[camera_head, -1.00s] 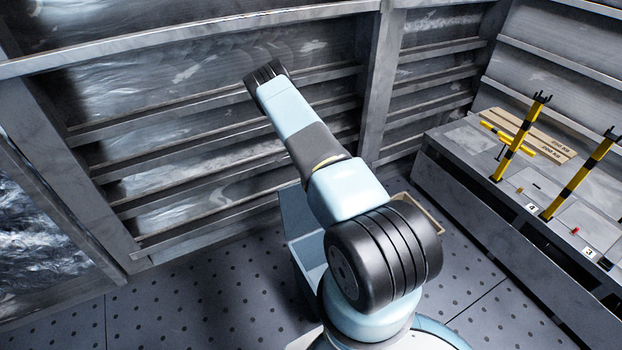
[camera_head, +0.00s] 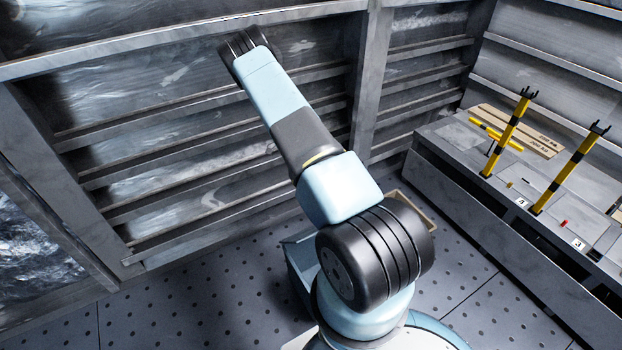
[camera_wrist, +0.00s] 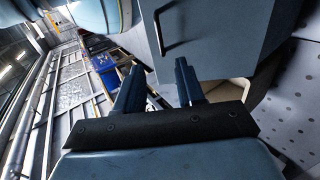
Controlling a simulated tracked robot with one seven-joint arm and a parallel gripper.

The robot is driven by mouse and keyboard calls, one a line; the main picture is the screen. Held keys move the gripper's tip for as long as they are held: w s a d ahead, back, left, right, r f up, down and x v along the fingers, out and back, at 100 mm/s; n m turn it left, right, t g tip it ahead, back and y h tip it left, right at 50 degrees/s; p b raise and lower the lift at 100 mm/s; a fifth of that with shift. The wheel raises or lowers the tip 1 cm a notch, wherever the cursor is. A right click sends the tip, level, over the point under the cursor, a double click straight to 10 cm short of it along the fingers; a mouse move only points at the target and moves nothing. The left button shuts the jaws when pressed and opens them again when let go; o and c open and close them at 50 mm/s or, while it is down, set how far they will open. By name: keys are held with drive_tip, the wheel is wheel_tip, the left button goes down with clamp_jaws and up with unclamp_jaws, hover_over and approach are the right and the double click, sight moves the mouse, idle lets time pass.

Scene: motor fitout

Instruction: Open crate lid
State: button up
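I cannot make out the crate lid for certain in either view. In the wrist view my gripper (camera_wrist: 158,68) has its two dark blue fingers apart, with nothing between them. A pale blue-grey panel with a dark bar handle (camera_wrist: 160,32) lies beyond the fingertips; I cannot tell whether it is part of a crate or of my own body. A tan open-topped box (camera_wrist: 226,92) shows just right of the fingers, and its rim also shows behind my arm in the head view (camera_head: 420,212). In the head view the fingers are hidden by my arm, which reaches toward the wall.
A grey bench (camera_head: 470,200) runs along the right, with black-and-yellow posts (camera_head: 507,135) and flat tan boards (camera_head: 520,130) on it. A ribbed metal wall (camera_head: 200,150) stands ahead. The dotted floor (camera_head: 210,305) is clear at left. A blue bin (camera_wrist: 104,64) shows farther off.

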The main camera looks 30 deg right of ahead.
drive_tip(key=s+a+r, duration=0.2)
drive_tip(key=s+r, duration=0.3)
drive_tip(key=s, duration=0.4)
drive_tip(key=shift+s+a, duration=0.15)
drive_tip(key=shift+s, duration=0.2)
drive_tip(key=s+a+r+n+t, duration=0.1)
drive_tip(key=a+r+n+t, duration=0.3)
drive_tip(key=r, duration=1)
drive_tip(key=a+r+n+t, duration=0.4)
drive_tip(key=r, duration=1.1)
drive_tip(key=s+a+r+n+t, duration=0.3)
drive_tip(key=s+r+n+t, duration=0.1)
drive_tip(key=s+r, duration=0.4)
drive_tip(key=s+a+r+n+t, duration=0.3)
drive_tip(key=s+r+n+t, duration=0.2)
drive_tip(key=s+r, duration=0.3)
drive_tip(key=shift+s+a+r+n, duration=0.4)
drive_tip(key=shift+s+n, duration=0.1)
drive_tip(key=shift+s, duration=1.15)
